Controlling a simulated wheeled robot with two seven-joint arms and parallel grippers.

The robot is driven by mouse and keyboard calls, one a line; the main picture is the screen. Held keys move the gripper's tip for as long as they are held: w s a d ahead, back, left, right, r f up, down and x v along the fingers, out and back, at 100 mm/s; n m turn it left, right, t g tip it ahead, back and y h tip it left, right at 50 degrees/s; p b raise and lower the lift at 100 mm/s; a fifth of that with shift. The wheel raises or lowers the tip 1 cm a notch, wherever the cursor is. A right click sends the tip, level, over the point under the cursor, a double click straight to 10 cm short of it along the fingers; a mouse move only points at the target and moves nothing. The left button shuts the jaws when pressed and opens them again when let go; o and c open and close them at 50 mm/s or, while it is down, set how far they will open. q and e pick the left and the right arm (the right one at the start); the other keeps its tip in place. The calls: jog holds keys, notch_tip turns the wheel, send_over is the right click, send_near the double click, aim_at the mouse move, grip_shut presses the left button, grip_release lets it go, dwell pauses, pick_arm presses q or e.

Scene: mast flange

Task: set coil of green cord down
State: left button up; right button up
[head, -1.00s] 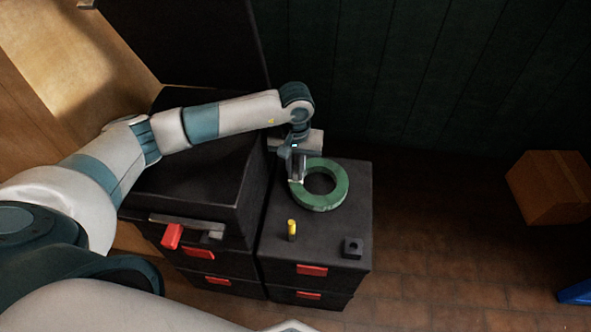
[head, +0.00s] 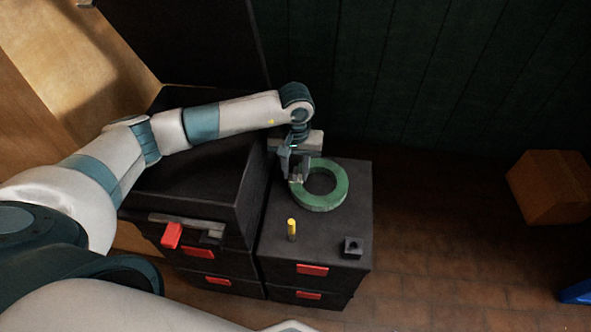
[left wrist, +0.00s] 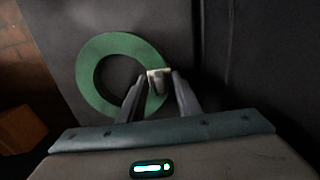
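The coil of green cord (head: 338,196) is a flat green ring lying on the dark top of the low drawer cabinet (head: 330,238). It also shows in the left wrist view (left wrist: 93,92). My left gripper (head: 293,173) is at the coil's left side in the head view. In the left wrist view my left gripper (left wrist: 157,80) has its fingers spread, one on each side of the ring's band, with a pale patch of the coil between the tips. It looks open, with gaps beside the band. My right gripper is not in view.
A yellow upright peg (head: 292,229) and a small dark block (head: 352,247) stand on the cabinet top in front of the coil. A taller black cabinet (head: 190,190) is at the left. A cardboard box (head: 550,187) sits on the floor at right.

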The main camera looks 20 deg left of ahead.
pick_arm(q)
jog(key=shift+r, duration=0.45)
notch_tip(320, 180, up, 11)
jog(key=shift+r, duration=0.15)
dwell(0.7)
